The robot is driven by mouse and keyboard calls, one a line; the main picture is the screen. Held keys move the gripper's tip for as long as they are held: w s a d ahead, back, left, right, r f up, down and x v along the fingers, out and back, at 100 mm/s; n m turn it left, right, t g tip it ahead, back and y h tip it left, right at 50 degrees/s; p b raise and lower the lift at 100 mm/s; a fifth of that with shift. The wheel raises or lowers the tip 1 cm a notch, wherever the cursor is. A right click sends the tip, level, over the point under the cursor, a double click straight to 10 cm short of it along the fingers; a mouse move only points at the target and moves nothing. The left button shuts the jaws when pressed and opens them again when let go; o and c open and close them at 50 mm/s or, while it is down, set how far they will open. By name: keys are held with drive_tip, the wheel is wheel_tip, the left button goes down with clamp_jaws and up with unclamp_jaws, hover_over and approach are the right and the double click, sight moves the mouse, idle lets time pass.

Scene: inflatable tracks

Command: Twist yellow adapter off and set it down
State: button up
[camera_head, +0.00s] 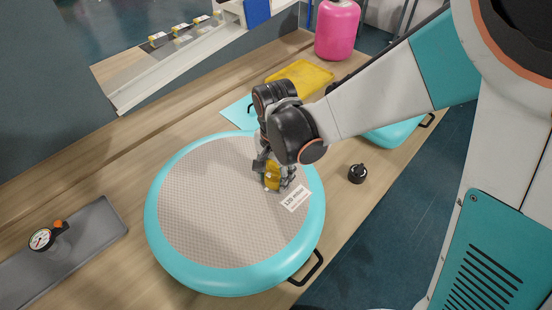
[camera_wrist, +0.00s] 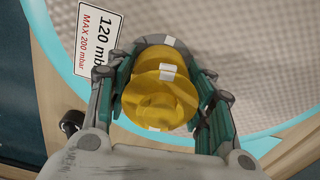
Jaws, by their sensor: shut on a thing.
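The yellow adapter (camera_wrist: 160,98) sits between the two fingers of my gripper (camera_wrist: 162,110) in the wrist view, with a white mark on its top and another on its near side. In the head view the yellow adapter (camera_head: 272,176) shows low between the fingers of my gripper (camera_head: 275,182), over the right part of the round teal inflatable (camera_head: 225,262). A grey ring shows behind the adapter in the wrist view. My gripper is shut on the adapter. Whether the adapter is still joined to the inflatable's valve cannot be told.
A black cap (camera_head: 357,174) stands on the wooden table right of the inflatable. A yellow tray (camera_head: 303,77) lies behind my gripper. A gauge (camera_head: 42,239) rests on a grey mat (camera_head: 85,245) at left. A pink container (camera_head: 337,28) stands at the back.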

drive_tip(key=shift+m, duration=1)
drive_tip(key=shift+r, duration=0.2)
drive_tip(key=shift+r+p, duration=1.65)
drive_tip(key=shift+r, duration=0.7)
drive_tip(key=shift+f, duration=0.1)
